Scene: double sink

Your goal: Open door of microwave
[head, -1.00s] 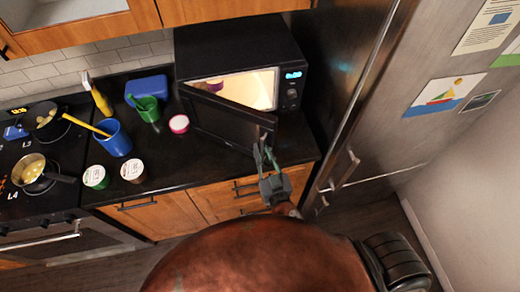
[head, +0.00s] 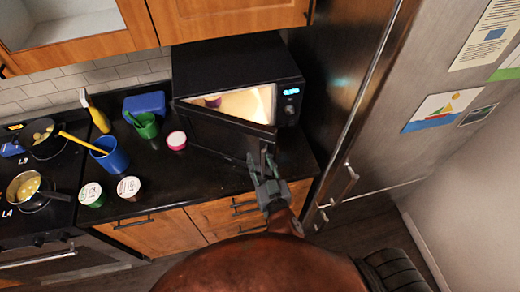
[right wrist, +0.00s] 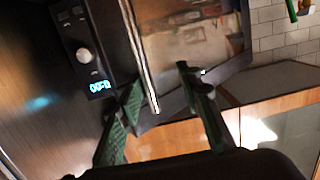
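The black microwave (head: 240,62) stands on the dark counter, its lit display at the right of its front. Its door (head: 215,130) is partly open, swung out from the left side, with the bright inside showing above it. My right gripper (head: 262,162) is at the door's free right end, in front of the microwave. In the right wrist view, the two fingers of my right gripper (right wrist: 160,100) are apart, with the microwave's control panel (right wrist: 82,45) beyond the left finger. I cannot tell whether they touch the door. My left gripper is not in view.
The stove (head: 30,215) with pans is far left. A steel fridge (head: 345,80) stands close on the right. Wooden cabinets (head: 232,14) hang above.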

